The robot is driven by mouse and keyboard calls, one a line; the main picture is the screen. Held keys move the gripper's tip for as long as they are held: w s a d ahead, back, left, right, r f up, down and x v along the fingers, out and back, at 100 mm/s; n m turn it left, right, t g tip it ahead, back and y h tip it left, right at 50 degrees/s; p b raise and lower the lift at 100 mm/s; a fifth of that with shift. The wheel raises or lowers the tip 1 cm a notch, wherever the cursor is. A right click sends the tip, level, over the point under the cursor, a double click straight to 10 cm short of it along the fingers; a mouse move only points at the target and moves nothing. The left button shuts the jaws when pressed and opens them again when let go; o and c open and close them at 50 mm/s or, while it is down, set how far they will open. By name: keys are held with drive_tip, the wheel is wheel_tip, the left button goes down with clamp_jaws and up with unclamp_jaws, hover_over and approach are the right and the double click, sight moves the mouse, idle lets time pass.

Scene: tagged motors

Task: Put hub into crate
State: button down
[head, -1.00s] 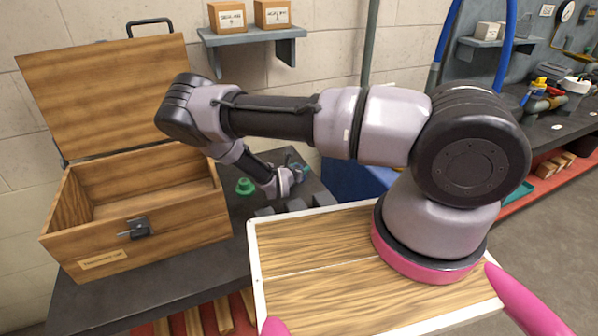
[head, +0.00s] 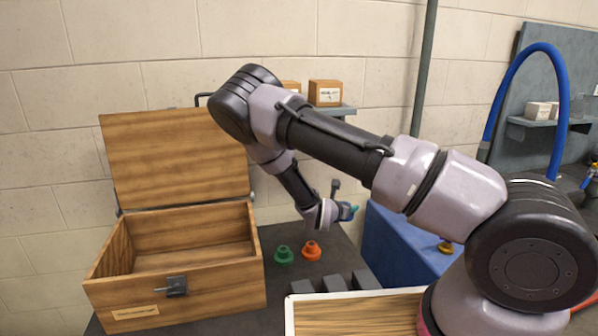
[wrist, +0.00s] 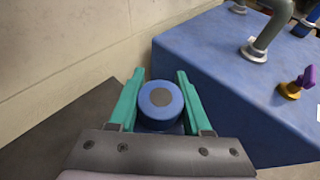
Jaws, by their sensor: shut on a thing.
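The crate (head: 205,285) is a wooden box with a dark latch at the left in the head view. Its lid (head: 178,155) stands open against the back and the visible inside looks empty. My gripper (head: 349,211) is right of the crate, above the far end of the dark table. In the wrist view its teal fingers (wrist: 158,100) are shut on a round blue hub (wrist: 160,97) with a grey centre. In the head view the hub is small and partly hidden by the fingers.
A green flanged part (head: 284,256) and an orange one (head: 311,251) stand on the dark table (head: 270,318) between crate and gripper. Grey blocks (head: 333,286) sit nearer me. A blue surface (head: 392,250) at right bears a yellow part (head: 445,247). A shelf with boxes (head: 325,93) is behind.

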drive_tip(key=s+d+r+m+g+h, duration=0.2)
drive_tip(key=d+r, duration=0.4)
drive_tip(key=r, duration=0.6)
drive_tip(key=shift+s+d+m+g, duration=0.25)
drive_tip(key=shift+s+m+g, duration=0.05)
drive_tip(key=shift+s+m, duration=0.25)
